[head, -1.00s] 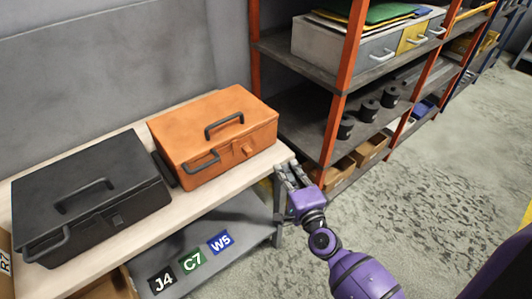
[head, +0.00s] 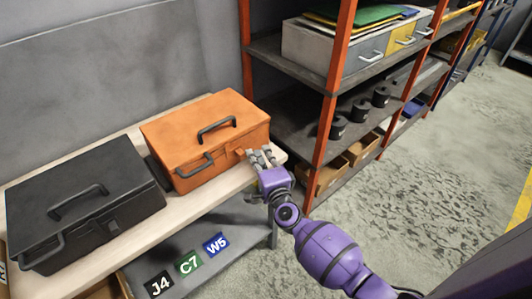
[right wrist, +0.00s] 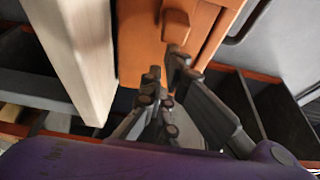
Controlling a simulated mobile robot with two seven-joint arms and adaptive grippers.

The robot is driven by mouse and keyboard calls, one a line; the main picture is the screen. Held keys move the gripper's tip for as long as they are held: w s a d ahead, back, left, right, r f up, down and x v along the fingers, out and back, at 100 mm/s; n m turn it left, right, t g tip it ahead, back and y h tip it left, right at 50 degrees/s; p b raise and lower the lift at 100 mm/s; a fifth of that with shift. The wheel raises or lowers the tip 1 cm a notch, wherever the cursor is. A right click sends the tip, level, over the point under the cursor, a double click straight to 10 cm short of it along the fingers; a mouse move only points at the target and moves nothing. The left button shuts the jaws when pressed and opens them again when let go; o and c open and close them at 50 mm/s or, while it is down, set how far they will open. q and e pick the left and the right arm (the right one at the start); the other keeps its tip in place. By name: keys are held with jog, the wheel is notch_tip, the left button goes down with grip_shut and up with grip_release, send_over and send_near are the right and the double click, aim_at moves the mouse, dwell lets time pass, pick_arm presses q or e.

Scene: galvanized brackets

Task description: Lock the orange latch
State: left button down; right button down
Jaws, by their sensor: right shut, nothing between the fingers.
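The orange toolbox (head: 185,135) sits closed on the pale workbench, with a dark handle on its lid and another on its front. Its orange latch (head: 240,153) is a small block on the front face, towards the right; it also shows in the right wrist view (right wrist: 176,25). My right gripper (head: 262,155) is shut and empty, just right of the latch. In the right wrist view its fingertips (right wrist: 160,85) are close to the orange front, below the latch; I cannot tell whether they touch. My left gripper is not in view.
A black toolbox (head: 80,200) stands left of the orange one on the workbench (head: 188,205). A lower shelf carries labels J4, C7 and W5 (head: 188,264). An orange-posted rack (head: 328,110) with drawers and dark cylinders stands close on the right. The floor beyond is clear.

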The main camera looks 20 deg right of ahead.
aim_at(240, 154)
dwell(0.3)
jog(key=a, duration=0.2)
jog(key=s+a, duration=0.1)
jog(key=shift+s+a+p, duration=0.15)
jog(key=shift+a+p, duration=0.2)
jog(key=shift+p, duration=0.05)
jog(key=shift+a, duration=0.1)
jog(key=shift+f, duration=0.1)
